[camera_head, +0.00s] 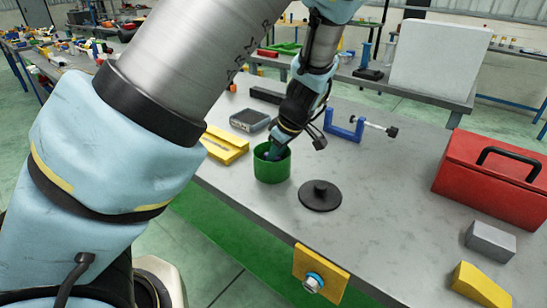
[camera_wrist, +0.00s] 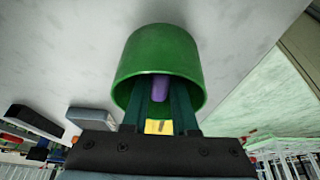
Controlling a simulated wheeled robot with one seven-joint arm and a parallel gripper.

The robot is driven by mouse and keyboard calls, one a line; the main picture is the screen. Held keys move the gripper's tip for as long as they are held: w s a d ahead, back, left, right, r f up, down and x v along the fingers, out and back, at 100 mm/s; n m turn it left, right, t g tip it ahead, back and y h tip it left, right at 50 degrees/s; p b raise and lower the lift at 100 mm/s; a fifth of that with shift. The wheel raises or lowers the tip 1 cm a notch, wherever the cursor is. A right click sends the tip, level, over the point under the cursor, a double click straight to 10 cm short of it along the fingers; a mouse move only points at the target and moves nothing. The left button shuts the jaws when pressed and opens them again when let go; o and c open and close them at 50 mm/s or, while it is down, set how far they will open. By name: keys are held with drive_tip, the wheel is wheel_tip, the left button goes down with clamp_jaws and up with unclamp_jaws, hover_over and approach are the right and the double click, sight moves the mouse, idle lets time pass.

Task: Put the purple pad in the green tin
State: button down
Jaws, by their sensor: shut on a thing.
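The green tin (camera_head: 272,168) stands upright and open near the table's left edge. It also shows in the wrist view (camera_wrist: 160,48), with its mouth facing the camera. My gripper (camera_head: 274,153) points down into the mouth of the tin. In the wrist view its two fingers (camera_wrist: 160,100) reach inside the rim and are shut on the purple pad (camera_wrist: 160,88). The pad's far end is inside the tin. Whether the pad touches the tin's bottom is hidden. In the head view the tin's wall hides the fingertips.
A black round lid with a knob (camera_head: 320,195) lies right of the tin. A yellow block (camera_head: 225,145) and a grey device (camera_head: 250,120) lie to the left and behind. A blue clamp (camera_head: 345,128) stands behind. A red toolbox (camera_head: 490,178) is far right. Mid-table is clear.

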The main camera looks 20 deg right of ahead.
drive_tip(key=c, duration=1)
unclamp_jaws()
drive_tip(key=b+v, duration=0.2)
drive_tip(key=v, duration=1)
drive_tip(key=w+a+f+m+g+h, duration=0.1)
drive_tip(key=w+a+f, duration=0.1)
drive_tip(key=a, duration=0.6)
drive_tip(key=w+a+f+m+g, duration=0.2)
drive_tip(key=w+a, duration=0.1)
drive_tip(key=a, duration=0.5)
drive_tip(key=shift+s+a+f+m+t+h, duration=0.2)
drive_tip(key=shift+s+a+m, duration=0.5)
drive_tip(key=shift+a, duration=2.05)
drive_tip(key=shift+s+a+m+h, duration=0.25)
drive_tip(key=shift+s+a+m, duration=0.5)
drive_tip(key=shift+a, duration=2.05)
drive_tip(key=shift+s+a+f+m+t+h, duration=0.2)
drive_tip(key=shift+s+a+m, duration=0.5)
drive_tip(key=shift+a, duration=2.05)
drive_tip(key=shift+r, duration=0.1)
